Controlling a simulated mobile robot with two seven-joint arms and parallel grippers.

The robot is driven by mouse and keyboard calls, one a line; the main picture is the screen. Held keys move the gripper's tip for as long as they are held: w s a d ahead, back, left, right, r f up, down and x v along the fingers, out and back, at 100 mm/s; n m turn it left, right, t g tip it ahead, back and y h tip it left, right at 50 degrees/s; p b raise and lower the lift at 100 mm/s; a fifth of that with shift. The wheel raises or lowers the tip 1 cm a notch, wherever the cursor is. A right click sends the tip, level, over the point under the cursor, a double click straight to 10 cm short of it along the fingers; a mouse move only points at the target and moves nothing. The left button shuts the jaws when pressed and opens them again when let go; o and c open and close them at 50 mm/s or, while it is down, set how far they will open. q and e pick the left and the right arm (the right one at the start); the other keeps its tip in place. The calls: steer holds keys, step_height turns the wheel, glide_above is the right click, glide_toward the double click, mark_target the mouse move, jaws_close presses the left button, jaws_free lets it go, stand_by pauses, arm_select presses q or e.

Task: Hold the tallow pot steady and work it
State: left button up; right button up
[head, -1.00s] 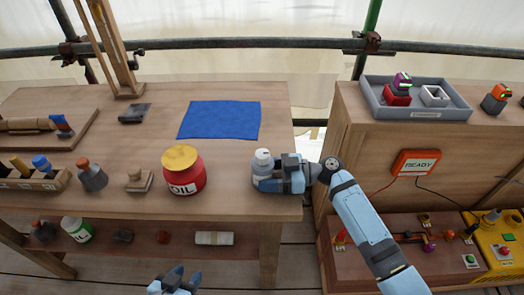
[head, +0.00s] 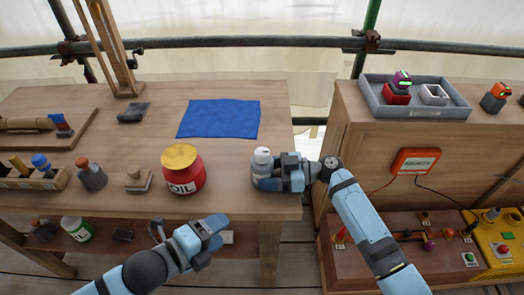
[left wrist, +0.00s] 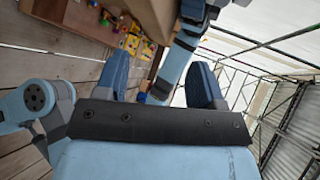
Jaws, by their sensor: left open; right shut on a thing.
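A small pale pot with a white cap (head: 262,157), which looks like the tallow pot, stands upright near the right end of the left bench. My right gripper (head: 268,174) is shut around its body from the right and hides part of it. My left gripper (head: 215,232) is open and empty, in front of the bench edge, lower left of the pot and apart from it. In the left wrist view its two fingers (left wrist: 158,80) stand wide apart with nothing between them, and the pot cannot be made out there.
A red OIL can with a yellow lid (head: 184,170) stands left of the pot. A blue cloth (head: 219,119) lies flat behind. The bench between the cloth and pot is clear.

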arm_select(q)
steer(key=w+a+r+m+t+y, duration=0.1)
steer(key=w+a+r+m+y, duration=0.15)
steer(key=w+r+m, duration=0.4)
steer(key=w+a+r+m+t+y, duration=0.1)
steer(key=w+a+r+m+y, duration=0.15)
steer(key=w+r+m, duration=0.4)
step_height(320, 180, up, 6)
steer(key=r+m+g+y, duration=0.1)
steer(key=m+g+y, duration=0.35)
steer(key=g, duration=0.75)
glide_above(262, 152)
steer(key=shift+y, duration=0.35)
step_height(262, 152, down, 12)
steer(key=shift+f, duration=0.15)
steer(key=c, duration=0.9)
